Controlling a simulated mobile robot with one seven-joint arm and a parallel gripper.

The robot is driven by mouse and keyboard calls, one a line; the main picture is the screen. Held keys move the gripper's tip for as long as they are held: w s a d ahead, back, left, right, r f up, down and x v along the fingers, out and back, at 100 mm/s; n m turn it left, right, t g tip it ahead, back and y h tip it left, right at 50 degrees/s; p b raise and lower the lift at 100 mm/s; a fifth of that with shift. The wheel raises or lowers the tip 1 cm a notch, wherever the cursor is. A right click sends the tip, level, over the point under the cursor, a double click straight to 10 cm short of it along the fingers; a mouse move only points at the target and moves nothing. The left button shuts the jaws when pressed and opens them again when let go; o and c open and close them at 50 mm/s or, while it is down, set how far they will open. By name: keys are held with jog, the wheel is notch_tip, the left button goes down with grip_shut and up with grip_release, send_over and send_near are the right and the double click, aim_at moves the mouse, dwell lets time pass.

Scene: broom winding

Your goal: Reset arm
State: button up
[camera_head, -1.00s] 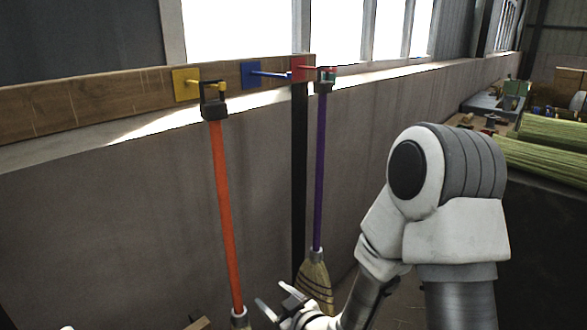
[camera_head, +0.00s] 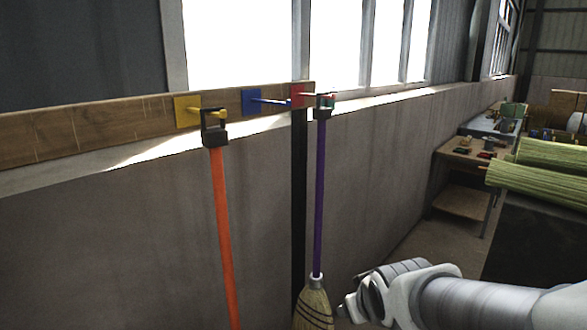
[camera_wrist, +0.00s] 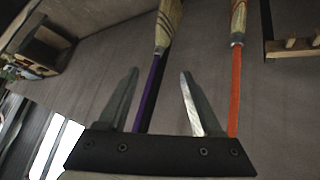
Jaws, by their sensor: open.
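My gripper (camera_wrist: 159,72) is open and empty in the wrist view, its two fingers spread. In the head view my arm is at the lower right, and the fingers are hard to make out. The purple-handled broom (camera_head: 319,200) hangs upright from the red peg mount (camera_head: 298,95), bristles down. Its handle (camera_wrist: 148,95) appears between my fingers in the wrist view, beyond them and not gripped. The orange-handled broom (camera_head: 222,230) hangs from the yellow peg mount (camera_head: 187,111). It also shows in the wrist view (camera_wrist: 235,90), right of my fingers.
The blue peg mount (camera_head: 251,102) on the wooden rail (camera_head: 90,118) is empty. A workbench (camera_head: 465,153) with small items stands at the back right. Green bundles of straw (camera_head: 545,178) lie at the right edge. The floor between wall and bench is open.

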jog(key=s+d+r+m+g, duration=0.1)
jog(key=s+r, duration=0.1)
jog(key=s, duration=0.5)
jog(key=s+d+r+m+g, duration=0.1)
jog(key=s+r+m, duration=0.1)
jog(key=s, duration=0.5)
jog(key=shift+d+r+m+g, duration=0.25)
jog(key=shift+r+m+g, duration=0.05)
jog(key=shift+r, duration=0.35)
dwell(0.5)
